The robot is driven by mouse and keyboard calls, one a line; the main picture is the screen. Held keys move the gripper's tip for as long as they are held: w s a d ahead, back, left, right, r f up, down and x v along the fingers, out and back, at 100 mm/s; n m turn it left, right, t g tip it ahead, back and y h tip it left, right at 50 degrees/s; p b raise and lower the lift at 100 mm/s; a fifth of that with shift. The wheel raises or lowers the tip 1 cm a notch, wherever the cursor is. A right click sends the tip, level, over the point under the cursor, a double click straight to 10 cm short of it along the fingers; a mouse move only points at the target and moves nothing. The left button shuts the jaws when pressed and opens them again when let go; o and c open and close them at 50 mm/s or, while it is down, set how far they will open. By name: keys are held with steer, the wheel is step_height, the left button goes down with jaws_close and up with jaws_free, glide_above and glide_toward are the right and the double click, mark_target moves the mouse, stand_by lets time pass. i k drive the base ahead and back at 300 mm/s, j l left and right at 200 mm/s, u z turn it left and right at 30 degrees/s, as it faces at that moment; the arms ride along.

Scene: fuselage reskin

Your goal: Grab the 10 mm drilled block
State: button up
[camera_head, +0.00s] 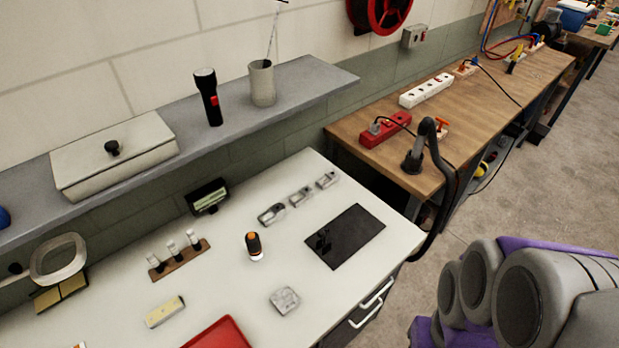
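Three small grey metal pieces with openings stand in a row on the white worktop: a near one (271,214), a middle one (301,196) and a far one (327,180). A squarish grey block (285,300) with marks on its top lies nearer the front of the worktop. No size marking is readable, so I cannot tell which piece is the 10 mm drilled block. My gripper is not in view; grey and purple parts of my own arm fill the lower right, apart from the worktop.
The white worktop (225,270) also holds a black mat (352,232), an orange-topped dark bottle (254,245), a wooden vial rack (180,260) and a red tray (222,334). A grey shelf (300,88) runs behind. A black hose (446,190) hangs beyond the right edge.

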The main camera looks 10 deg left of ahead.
mark_target(306, 192)
steer(key=k+u, duration=0.2)
steer(key=u, duration=0.15)
steer(key=k+u, duration=0.15)
steer(key=u, duration=0.2)
steer(key=k+u, duration=0.2)
steer(key=u, duration=0.15)
